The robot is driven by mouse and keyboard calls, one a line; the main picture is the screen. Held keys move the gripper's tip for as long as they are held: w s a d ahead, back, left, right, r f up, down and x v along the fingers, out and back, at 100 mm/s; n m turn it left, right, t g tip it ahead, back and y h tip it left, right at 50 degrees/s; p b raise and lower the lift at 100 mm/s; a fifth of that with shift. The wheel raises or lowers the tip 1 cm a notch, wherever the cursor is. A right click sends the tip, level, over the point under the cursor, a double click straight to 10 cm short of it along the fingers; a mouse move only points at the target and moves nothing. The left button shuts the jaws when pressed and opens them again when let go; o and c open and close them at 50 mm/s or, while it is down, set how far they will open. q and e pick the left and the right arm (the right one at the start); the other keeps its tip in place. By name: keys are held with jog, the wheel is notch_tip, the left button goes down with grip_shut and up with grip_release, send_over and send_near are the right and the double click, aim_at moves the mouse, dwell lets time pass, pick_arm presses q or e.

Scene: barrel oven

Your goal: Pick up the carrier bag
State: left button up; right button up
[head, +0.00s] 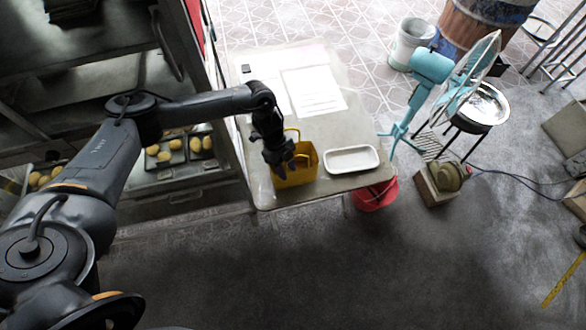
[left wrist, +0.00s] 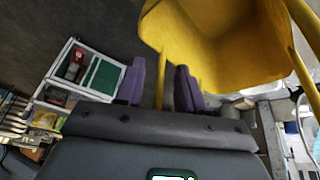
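The yellow carrier bag (head: 307,165) stands near the front edge of the table (head: 262,192). Its handle rises at the back. My left gripper (head: 278,163) is over the left side of the bag and hides part of it. In the left wrist view the bag (left wrist: 220,50) fills the upper right. A thin yellow strip, seemingly the handle, runs between the two purple-backed fingers of my left gripper (left wrist: 163,85). The fingers stand apart, with a small gap visible beside the strip. My right gripper is not in view.
A white tray (head: 352,159) is close to the bag's right side. Papers (head: 313,92) lie behind it. An oven rack with yellow buns (head: 165,156) stands left of the table. A turquoise fan (head: 430,68) and a red bucket (head: 375,195) are to the right. The front floor is clear.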

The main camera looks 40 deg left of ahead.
pick_arm(q)
jog(key=shift+f, duration=0.2)
grip_shut()
jog(key=shift+r, duration=0.2)
